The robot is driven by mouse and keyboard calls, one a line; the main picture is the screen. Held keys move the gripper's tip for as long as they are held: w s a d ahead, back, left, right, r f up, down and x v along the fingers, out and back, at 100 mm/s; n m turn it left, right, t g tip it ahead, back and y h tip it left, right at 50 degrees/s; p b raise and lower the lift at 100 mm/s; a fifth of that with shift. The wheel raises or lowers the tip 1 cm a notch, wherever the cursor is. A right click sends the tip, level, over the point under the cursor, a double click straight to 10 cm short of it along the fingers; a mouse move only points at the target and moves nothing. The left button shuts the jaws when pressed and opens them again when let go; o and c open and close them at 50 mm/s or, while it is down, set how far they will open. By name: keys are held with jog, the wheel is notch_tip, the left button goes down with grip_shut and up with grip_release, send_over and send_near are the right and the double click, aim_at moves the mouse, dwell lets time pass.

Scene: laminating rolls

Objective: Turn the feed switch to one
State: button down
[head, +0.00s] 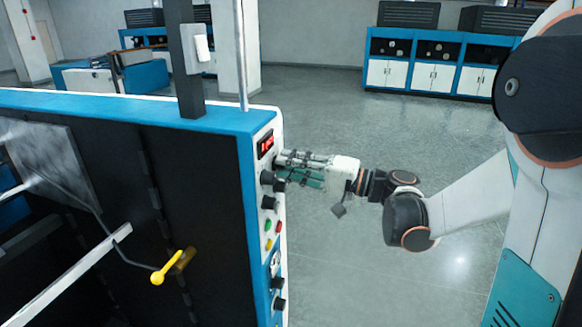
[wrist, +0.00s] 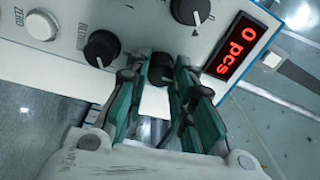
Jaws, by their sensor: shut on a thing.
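The control panel (head: 264,215) is the narrow white end face of the blue and black machine in the head view. My gripper (head: 280,170) reaches it from the right, near the panel's top. In the wrist view my gripper (wrist: 157,80) has its green-padded fingers on both sides of a small black knob (wrist: 161,68) and is shut on it. The fingers partly cover this knob, and its pointer and label cannot be read, so I cannot confirm that it is the feed switch.
A red display (wrist: 236,47) reads "0 pcs" to the right of the held knob. Another black knob (wrist: 101,48) is close on the left, and a larger knob (wrist: 190,10) is above. A white button (wrist: 41,25) is farther left. Open floor (head: 345,105) lies right of the machine.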

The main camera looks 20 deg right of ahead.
dwell(0.3)
jog(key=c, duration=1.3)
grip_release()
jog(key=shift+c, duration=0.2)
jog(key=v, duration=1.2)
